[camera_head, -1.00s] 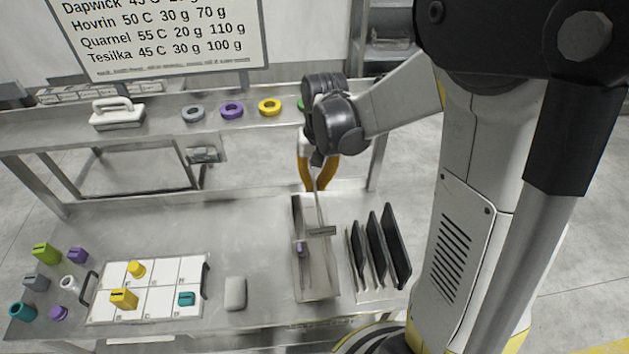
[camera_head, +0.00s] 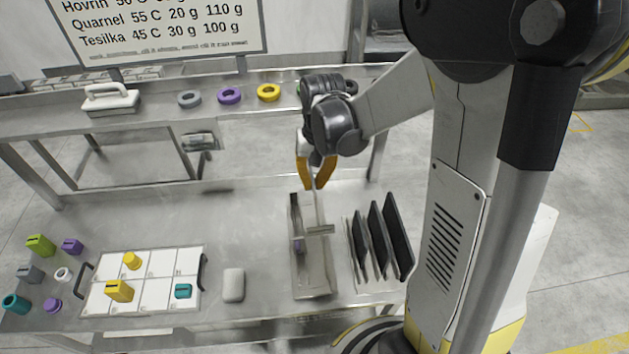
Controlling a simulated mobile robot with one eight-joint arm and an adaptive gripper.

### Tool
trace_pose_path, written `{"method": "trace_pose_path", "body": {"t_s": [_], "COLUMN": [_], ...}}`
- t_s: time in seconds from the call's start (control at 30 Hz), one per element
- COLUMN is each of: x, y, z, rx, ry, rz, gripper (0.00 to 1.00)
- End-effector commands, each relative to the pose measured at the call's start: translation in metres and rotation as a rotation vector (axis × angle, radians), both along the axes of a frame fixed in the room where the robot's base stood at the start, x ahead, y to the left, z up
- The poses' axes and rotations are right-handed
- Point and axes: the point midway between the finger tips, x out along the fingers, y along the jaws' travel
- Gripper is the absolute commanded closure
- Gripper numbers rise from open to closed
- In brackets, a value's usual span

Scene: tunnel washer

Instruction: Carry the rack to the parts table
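A white tray-like rack (camera_head: 159,292) with several square compartments and a dark handle at each end lies on the table at the front left. It holds a yellow round part (camera_head: 131,261), a yellow block (camera_head: 119,291) and a teal block (camera_head: 183,291). My gripper (camera_head: 314,187) is well to its right and farther back, pointing down with two orange fingers. Its fingertips are close to a thin upright grey strip at the far end of a narrow open metal box (camera_head: 317,270). I cannot tell whether they grip that strip.
Dark upright plates (camera_head: 392,235) stand right of the box. A pale rounded block (camera_head: 233,285) lies between rack and box. Loose coloured parts (camera_head: 40,245) crowd the left end. A raised back shelf (camera_head: 150,118) holds rings and a white handled block (camera_head: 110,99).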

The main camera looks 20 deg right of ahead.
Motion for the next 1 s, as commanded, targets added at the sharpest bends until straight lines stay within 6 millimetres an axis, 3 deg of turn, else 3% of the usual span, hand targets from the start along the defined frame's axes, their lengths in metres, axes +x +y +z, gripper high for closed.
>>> {"method": "trace_pose_path", "body": {"t_s": [0.53, 1.0], "x": [0.006, 0.007], "y": [0.023, 0.024], "z": [0.004, 0.002], "rx": [0.0, 0.0], "ry": [0.0, 0.0], "rz": [0.001, 0.0], "gripper": [1.0, 1.0]}}
